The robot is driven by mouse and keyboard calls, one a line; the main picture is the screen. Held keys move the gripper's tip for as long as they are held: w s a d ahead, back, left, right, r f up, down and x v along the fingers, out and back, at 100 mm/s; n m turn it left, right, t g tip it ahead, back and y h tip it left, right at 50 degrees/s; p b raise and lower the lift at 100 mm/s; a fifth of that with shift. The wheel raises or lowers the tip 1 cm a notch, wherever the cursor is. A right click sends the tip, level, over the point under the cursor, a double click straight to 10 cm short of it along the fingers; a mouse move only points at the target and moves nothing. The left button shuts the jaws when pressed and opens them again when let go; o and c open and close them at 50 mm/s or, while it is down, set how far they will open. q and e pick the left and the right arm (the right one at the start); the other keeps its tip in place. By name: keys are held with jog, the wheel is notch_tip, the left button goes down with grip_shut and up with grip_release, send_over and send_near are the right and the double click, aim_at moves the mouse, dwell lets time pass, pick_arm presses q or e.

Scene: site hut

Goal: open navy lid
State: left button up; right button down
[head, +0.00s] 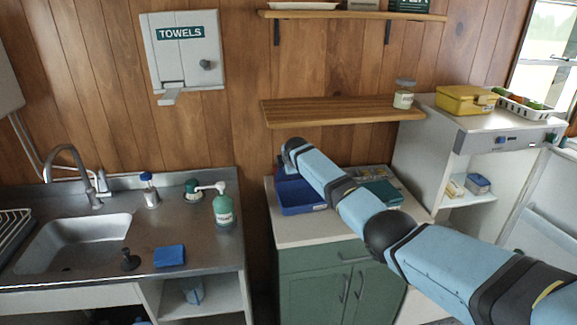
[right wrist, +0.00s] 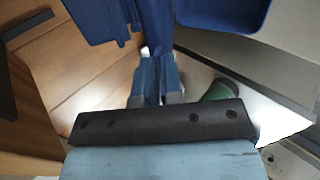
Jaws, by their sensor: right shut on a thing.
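A navy box (head: 300,197) stands on the counter above the green cabinet, partly hidden behind my right arm. In the right wrist view, navy parts show at the upper left (right wrist: 95,18) and upper right (right wrist: 222,12); the upper left one looks like the lid, standing away from the box on the right. My right gripper (right wrist: 158,72) is shut on a navy piece between its fingers, which looks like part of the lid. In the head view, its fingers are hidden behind my wrist. My left gripper is not in view.
A teal case (head: 382,194) lies right of the navy box. A wooden shelf (head: 340,110) with a jar (head: 404,95) hangs above. Left are a sink (head: 75,243), a green pump bottle (head: 224,207) and a blue sponge (head: 169,256). A yellow box (head: 465,99) stands at right.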

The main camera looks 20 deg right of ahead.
jog(key=shift+r, duration=0.1)
dwell(0.4)
jog(key=c, duration=1.3)
grip_release()
